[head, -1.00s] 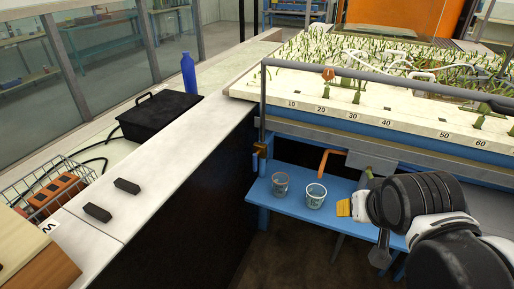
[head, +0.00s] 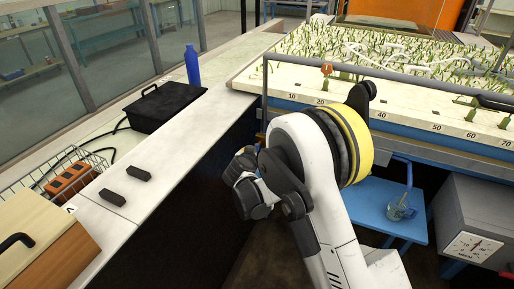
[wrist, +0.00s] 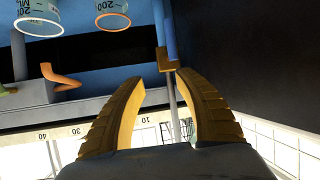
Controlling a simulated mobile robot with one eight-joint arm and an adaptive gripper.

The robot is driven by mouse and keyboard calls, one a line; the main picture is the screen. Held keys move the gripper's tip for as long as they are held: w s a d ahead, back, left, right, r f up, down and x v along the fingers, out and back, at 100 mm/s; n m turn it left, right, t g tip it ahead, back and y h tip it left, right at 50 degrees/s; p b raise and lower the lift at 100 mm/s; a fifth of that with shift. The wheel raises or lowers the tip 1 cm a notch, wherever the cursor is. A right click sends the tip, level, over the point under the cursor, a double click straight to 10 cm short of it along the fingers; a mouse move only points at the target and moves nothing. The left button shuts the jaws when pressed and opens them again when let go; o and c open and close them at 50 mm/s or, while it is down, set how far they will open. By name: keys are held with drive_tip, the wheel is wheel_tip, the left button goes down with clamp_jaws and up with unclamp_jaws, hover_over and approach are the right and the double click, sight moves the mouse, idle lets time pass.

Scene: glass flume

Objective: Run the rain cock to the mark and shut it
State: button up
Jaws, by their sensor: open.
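The rain cock, a small brass body (wrist: 166,60) with a blue lever (wrist: 170,38), shows in the wrist view on a thin upright grey pipe. My gripper (wrist: 160,82) is open, its two yellow fingers apart, with the cock just beyond the fingertips and not held. In the head view my gripper (head: 247,180) points away to the left, and my arm hides the cock. Two marked beakers show upside down in the wrist view, one with an orange rim (wrist: 113,20) and one with a white rim (wrist: 40,27). Any water in them cannot be made out.
An orange bent spout (wrist: 62,82) is near the beakers. The planted flume bed (head: 400,100) has a numbered front edge and a grey rail. A glass cup (head: 400,212) stands on the blue shelf; a grey dial box (head: 475,225) is at right. A pale counter (head: 165,160) is left.

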drive_tip(key=w+f+b, duration=0.1)
drive_tip(key=w+f, duration=0.1)
drive_tip(key=w, duration=0.1)
drive_tip(key=w+f+b, duration=0.1)
drive_tip(key=w+f, duration=0.2)
drive_tip(key=w+a+f+b, duration=0.1)
drive_tip(key=w+f, duration=0.1)
drive_tip(key=w, duration=0.1)
drive_tip(key=shift+a+f+b, duration=0.1)
drive_tip(key=shift+f+b, duration=0.05)
drive_tip(key=shift+b, duration=0.15)
drive_tip(key=shift+w, duration=0.5)
drive_tip(key=shift+t, duration=0.3)
clamp_jaws()
